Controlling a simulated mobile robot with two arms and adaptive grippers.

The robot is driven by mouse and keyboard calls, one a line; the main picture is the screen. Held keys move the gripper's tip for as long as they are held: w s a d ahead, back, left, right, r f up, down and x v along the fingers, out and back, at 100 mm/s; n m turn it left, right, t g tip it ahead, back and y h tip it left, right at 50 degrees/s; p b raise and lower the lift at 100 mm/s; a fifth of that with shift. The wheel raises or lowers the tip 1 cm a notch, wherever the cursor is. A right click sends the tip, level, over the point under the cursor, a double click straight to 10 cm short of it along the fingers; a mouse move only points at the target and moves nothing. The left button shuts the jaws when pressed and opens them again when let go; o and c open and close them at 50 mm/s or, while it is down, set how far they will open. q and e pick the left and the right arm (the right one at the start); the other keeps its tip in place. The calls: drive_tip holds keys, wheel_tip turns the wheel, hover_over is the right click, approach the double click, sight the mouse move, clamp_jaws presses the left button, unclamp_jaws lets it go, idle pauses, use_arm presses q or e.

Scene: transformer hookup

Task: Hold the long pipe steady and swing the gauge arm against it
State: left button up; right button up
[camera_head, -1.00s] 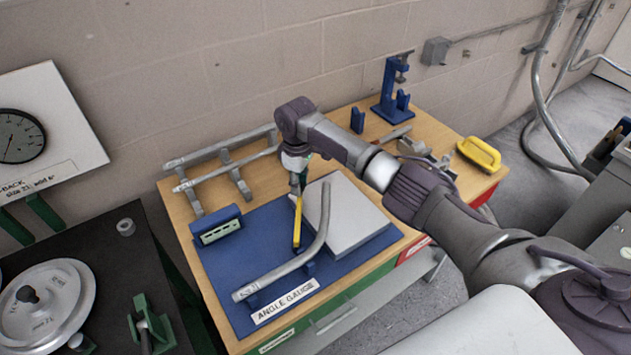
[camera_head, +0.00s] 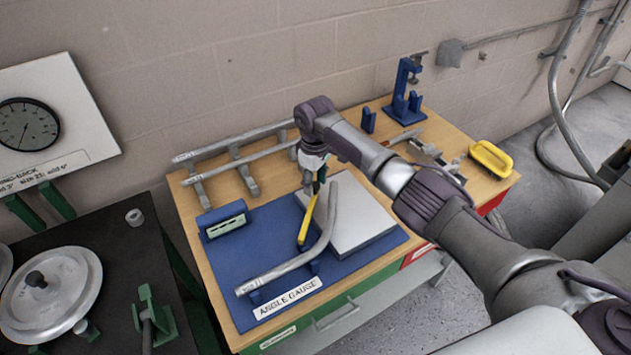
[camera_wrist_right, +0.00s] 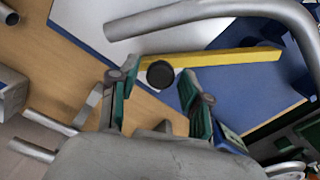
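The long grey bent pipe (camera_head: 322,235) lies on the blue angle gauge board (camera_head: 265,222), its lower end by the label. The yellow gauge arm (camera_head: 307,220) lies left of the pipe's upper leg, with a visible gap between them. In the right wrist view the yellow arm (camera_wrist_right: 225,57) and pipe (camera_wrist_right: 205,14) also look apart. My right gripper (camera_head: 314,184) is above the arm's far end. In the wrist view its green-padded fingers (camera_wrist_right: 160,100) stand apart, with a black round knob (camera_wrist_right: 160,75) just beyond and between them; contact is not visible. My left gripper is out of view.
A light grey plate (camera_head: 360,220) is right of the pipe. A blue block with a display (camera_head: 225,220) sits at the board's left. Straight pipes on a rack (camera_head: 235,158) lie behind. A blue stand (camera_head: 405,95) and yellow handle (camera_head: 492,158) are at the right.

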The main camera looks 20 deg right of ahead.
drive_tip(key=shift+r, duration=0.1)
wheel_tip(320, 180, up, 12)
idle(0.6)
idle(0.4)
